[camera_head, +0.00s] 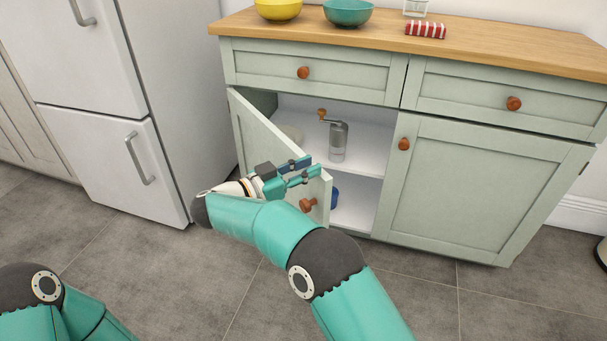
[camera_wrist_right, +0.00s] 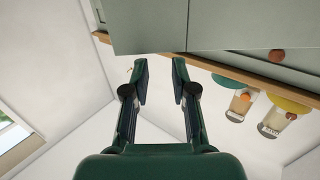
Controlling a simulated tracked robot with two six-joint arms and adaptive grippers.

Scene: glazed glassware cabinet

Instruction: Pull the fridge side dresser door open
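The pale green fridge-side dresser door (camera_head: 254,135) stands partly open, swung out towards me, with the shelves behind it showing. Its round orange-brown knob (camera_head: 307,205) is near the free edge, just below my right gripper (camera_head: 308,170). My right gripper overlaps the top edge of the door near its free corner; I cannot tell whether it touches. In the right wrist view the two fingers (camera_wrist_right: 160,66) are apart with nothing between them, and a grey-green panel (camera_wrist_right: 235,22) lies beyond their tips. My left gripper is out of view; only part of that arm shows.
The white fridge (camera_head: 90,150) stands left of the dresser. A grinder (camera_head: 338,140) stands on the inner shelf, with a blue item (camera_head: 334,197) below. The right door (camera_head: 450,190) and both drawers are shut. Bowls (camera_head: 348,12) stand on the worktop. Floor in front is clear.

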